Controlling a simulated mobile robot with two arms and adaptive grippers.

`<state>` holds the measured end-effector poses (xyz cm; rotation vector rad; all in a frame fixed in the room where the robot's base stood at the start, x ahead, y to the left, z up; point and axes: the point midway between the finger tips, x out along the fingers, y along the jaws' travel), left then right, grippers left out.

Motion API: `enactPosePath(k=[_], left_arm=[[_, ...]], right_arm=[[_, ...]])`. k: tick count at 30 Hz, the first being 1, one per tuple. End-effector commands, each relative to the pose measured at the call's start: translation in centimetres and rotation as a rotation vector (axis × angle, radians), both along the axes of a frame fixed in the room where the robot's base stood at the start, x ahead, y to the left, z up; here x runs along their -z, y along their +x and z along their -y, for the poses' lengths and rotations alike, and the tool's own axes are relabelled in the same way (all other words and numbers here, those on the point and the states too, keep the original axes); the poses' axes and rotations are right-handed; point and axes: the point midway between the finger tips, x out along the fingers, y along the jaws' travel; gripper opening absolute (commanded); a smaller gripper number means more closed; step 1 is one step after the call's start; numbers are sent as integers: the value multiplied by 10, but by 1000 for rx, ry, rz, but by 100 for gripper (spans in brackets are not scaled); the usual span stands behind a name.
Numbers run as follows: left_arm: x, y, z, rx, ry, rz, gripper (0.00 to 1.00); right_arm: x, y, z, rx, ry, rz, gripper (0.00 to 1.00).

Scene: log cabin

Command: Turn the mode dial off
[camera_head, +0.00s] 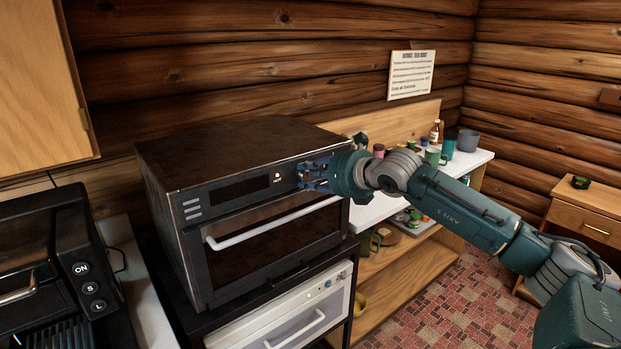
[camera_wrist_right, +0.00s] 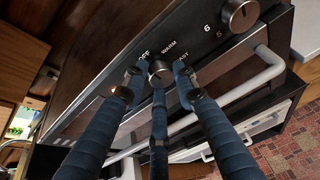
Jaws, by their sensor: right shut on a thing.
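The toaster oven (camera_head: 255,205) is a dark box with a black front panel and a white door handle. In the right wrist view, the mode dial (camera_wrist_right: 160,68) is a small round silver knob on the oven's panel. The labels OFF and WARM show beside it, and a third label is partly hidden by a finger. My right gripper (camera_head: 304,177) is at the right end of the panel. In the wrist view its blue fingers (camera_wrist_right: 158,82) are shut around the dial. The dial's pointer is too small to read. In the head view the gripper hides the dial. My left gripper is out of view.
A second knob (camera_wrist_right: 238,14) with numbers sits further along the panel. The oven handle (camera_head: 270,222) sticks out below. A black appliance with round buttons (camera_head: 60,260) stands left. A counter (camera_head: 375,207) with jars stands right.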

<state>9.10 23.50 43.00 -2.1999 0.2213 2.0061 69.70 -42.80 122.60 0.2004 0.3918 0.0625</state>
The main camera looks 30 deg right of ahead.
Motion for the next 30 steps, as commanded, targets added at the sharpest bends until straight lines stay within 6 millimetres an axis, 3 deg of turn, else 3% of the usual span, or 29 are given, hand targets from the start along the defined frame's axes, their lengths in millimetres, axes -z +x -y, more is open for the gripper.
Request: enactPosePath(k=[2,3,4,16,30], left_arm=[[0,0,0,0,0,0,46],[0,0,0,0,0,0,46],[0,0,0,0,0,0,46],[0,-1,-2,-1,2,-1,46],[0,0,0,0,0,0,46]], right_arm=[[5,-1,0,0,-1,-10,2],[5,-1,-1,-1,-1,-10,32],[5,-1,0,-1,0,-10,35],[-1,-8,2,2,-1,-4,35],[-29,-79,11,2,-8,-9,35]])
